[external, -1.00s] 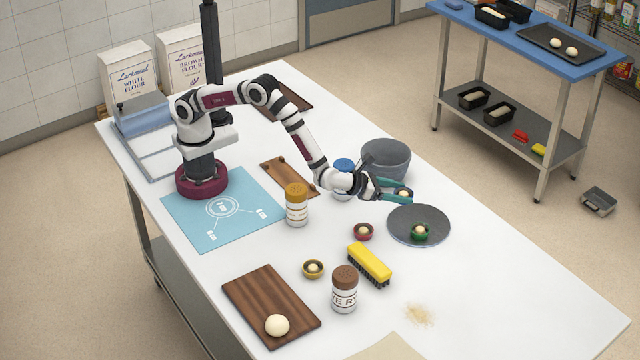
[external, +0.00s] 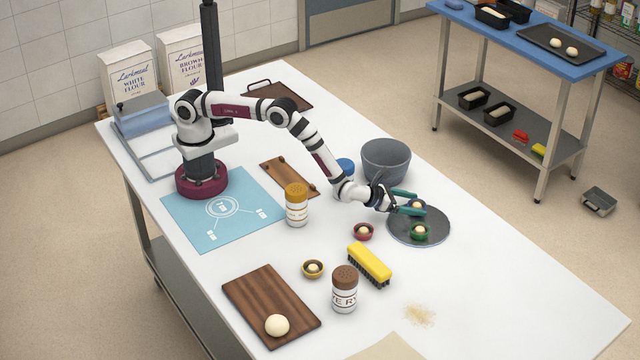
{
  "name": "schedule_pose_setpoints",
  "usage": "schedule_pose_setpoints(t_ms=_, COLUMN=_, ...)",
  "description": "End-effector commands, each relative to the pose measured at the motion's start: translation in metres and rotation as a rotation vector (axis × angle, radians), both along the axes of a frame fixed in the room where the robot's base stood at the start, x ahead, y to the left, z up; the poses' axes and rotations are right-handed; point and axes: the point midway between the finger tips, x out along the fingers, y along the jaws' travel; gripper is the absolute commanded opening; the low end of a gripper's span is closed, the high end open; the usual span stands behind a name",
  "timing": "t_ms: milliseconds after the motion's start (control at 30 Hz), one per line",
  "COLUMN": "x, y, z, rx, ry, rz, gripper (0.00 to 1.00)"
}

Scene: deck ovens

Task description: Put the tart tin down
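My gripper (external: 410,203) has teal fingers, one on each side of a small blue tart tin (external: 417,210) with a pale dough ball in it. It is shut on this tin and holds it over the back part of the round grey disc (external: 436,238). Whether the tin touches the disc cannot be told. A green tart tin (external: 418,234) with a dough ball stands on the disc, just in front of the held tin. A red tart tin (external: 363,232) and a yellow tart tin (external: 313,269) stand on the white table, each with a dough ball.
A grey bowl (external: 386,160) stands close behind my gripper. A yellow brush (external: 369,264), a brown-lidded shaker (external: 344,290) and an orange-lidded shaker (external: 297,205) stand nearer. A wooden board (external: 262,300) holds a dough ball. The right part of the table is mostly clear.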

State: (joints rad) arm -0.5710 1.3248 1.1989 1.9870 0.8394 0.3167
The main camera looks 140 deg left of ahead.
Motion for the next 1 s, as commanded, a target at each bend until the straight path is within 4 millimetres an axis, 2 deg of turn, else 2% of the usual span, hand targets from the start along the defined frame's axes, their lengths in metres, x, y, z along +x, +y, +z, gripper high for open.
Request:
schedule_pose_setpoints(t_ms=67, x=0.0, y=0.0, z=0.0, rx=0.0, ry=0.0, rz=0.0, gripper=1.0)
schedule_pose_setpoints(t_ms=367, x=-0.001, y=-0.004, z=0.004, rx=-0.001, ry=0.001, rz=0.0, gripper=1.0)
schedule_pose_setpoints(t_ms=467, x=-0.006, y=-0.019, z=0.011, rx=0.0, ry=0.002, rz=-0.002, gripper=1.0)
schedule_pose_setpoints(t_ms=700, x=-0.029, y=-0.075, z=0.036, rx=0.001, ry=0.002, rz=-0.004, gripper=1.0)
schedule_pose_setpoints(t_ms=800, x=-0.036, y=-0.092, z=0.044, rx=0.0, ry=0.0, rz=-0.003, gripper=1.0)
schedule_pose_setpoints(t_ms=1000, x=-0.042, y=-0.103, z=0.049, rx=0.001, ry=-0.001, rz=0.0, gripper=1.0)
